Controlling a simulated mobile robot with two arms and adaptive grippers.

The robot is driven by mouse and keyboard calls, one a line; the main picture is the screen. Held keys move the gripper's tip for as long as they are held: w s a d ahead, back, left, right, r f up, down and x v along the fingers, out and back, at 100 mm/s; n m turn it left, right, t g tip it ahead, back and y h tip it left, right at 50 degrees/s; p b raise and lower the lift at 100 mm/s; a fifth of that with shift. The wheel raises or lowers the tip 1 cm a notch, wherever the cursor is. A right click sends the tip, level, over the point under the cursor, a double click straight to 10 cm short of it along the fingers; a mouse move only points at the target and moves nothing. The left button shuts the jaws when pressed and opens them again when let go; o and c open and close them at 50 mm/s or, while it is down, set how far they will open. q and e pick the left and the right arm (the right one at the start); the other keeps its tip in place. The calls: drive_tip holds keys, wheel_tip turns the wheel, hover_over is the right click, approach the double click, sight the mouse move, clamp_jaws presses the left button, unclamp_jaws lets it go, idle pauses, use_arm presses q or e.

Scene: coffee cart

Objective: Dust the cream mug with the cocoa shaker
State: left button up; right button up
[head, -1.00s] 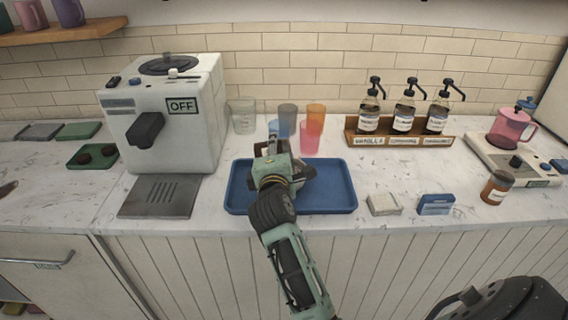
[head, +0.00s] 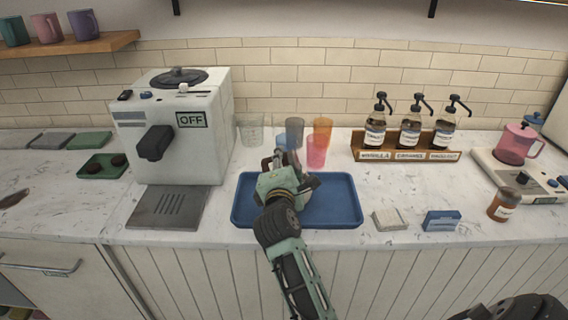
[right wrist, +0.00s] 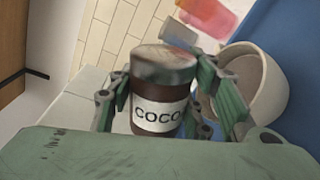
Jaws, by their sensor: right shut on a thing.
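My right gripper (head: 283,170) is over the blue tray (head: 345,221) in the head view. In the right wrist view its green fingers (right wrist: 163,92) are shut around the cocoa shaker (right wrist: 158,118), a dark brown jar with a white label reading "COCO" and a brownish lid. The lid points up in that picture. The cream mug (right wrist: 274,100) is just right of the shaker there, its mouth showing and brown inside. The right finger overlaps part of the mug. In the head view the gripper largely hides shaker and mug. My left gripper is not in view.
Several coloured cups, including a pink one (head: 317,150), stand behind the tray. A white coffee machine (head: 205,150) is at left. A syrup rack (head: 404,155), small boxes (head: 441,221) and an amber jar (head: 503,206) are at right. Bare counter lies between.

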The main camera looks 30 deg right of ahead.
drive_tip(key=shift+s+d+r+n+p, duration=0.1)
drive_tip(key=shift+r+n+p, duration=0.15)
drive_tip(key=shift+n+p, duration=0.35)
drive_tip(key=shift+d+r+n+p, duration=0.1)
drive_tip(key=shift+r+n+p, duration=0.1)
drive_tip(key=shift+n+p, duration=0.35)
idle(0.4)
drive_tip(key=shift+r+n+h, duration=0.15)
drive_tip(key=shift+n+h, duration=0.15)
drive_tip(key=shift+n, duration=0.15)
drive_tip(key=shift+s+d+n+p, duration=0.1)
drive_tip(key=shift+d+n+p, duration=0.05)
drive_tip(key=shift+n+p, duration=0.3)
